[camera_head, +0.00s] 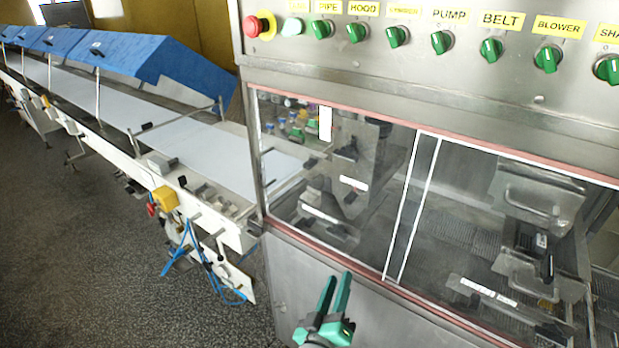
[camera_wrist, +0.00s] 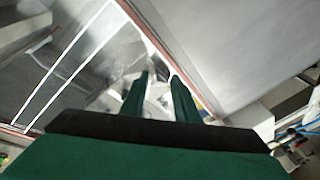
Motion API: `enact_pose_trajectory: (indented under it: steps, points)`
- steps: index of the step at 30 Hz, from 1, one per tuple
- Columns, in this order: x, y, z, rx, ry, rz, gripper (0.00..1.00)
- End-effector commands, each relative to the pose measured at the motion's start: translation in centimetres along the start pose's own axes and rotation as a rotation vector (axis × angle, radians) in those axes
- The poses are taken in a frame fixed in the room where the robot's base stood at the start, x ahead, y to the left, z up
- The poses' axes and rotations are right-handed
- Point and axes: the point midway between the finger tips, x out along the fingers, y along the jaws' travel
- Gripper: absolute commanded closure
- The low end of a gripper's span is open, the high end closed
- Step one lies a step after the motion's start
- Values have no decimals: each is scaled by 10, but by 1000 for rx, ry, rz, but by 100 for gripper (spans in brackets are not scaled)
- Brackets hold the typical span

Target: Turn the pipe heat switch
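The pipe switch (camera_head: 322,29) is a green knob under the yellow PIPE label (camera_head: 328,6), near the left end of the control panel at the top of the head view. My green gripper (camera_head: 337,279) is low in the head view, in front of the machine's lower front and well below the knob in the picture. Its fingers point up and are apart, with nothing between them. The wrist view shows both fingers (camera_wrist: 159,78) with a gap between them. The pipe switch is not in the wrist view.
A row of similar green knobs, including the hood knob (camera_head: 357,32), runs right. A red emergency button (camera_head: 259,26) sits left. Below are clear windows (camera_head: 330,180) framed in steel. A conveyor (camera_head: 200,150) with blue covers (camera_head: 130,50) extends left; the floor (camera_head: 90,250) there is clear.

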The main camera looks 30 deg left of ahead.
Motion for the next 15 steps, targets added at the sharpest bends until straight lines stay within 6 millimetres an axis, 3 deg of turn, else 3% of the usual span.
enact_pose_trajectory:
  steps: [1,6,15]
  points:
    - [12,6,-20,-12,13,16,72]
    - [41,24,-75,-57,21,66,72]
    - [69,66,-180,-92,16,159,72]
